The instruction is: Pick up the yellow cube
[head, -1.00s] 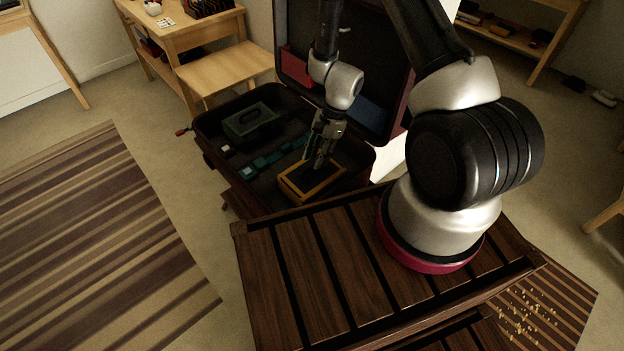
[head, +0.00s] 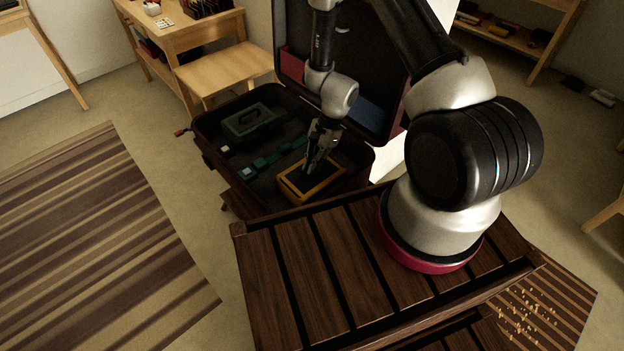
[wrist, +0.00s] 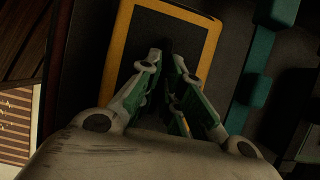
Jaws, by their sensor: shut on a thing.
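A flat box with a yellow rim and dark top (head: 335,182) lies in the near right part of the open suitcase (head: 212,150). In the wrist view its yellow rim (wrist: 116,45) shows around the dark middle. It is the only clearly yellow thing; I cannot make out a separate yellow cube. My gripper (head: 312,170) points down over this box. In the wrist view my gripper (wrist: 167,58) has its fingertips close together, with a small dark thing (wrist: 168,45) between them. Its fingers hide part of the box, and I cannot tell whether that dark thing belongs to it.
A green box with a handle (head: 250,121) lies at the suitcase's far left. Several small teal blocks (head: 270,160) lie in a row beside the yellow-rimmed box. The raised lid (head: 385,60) stands behind my arm. A striped rug (head: 90,230) lies on the left.

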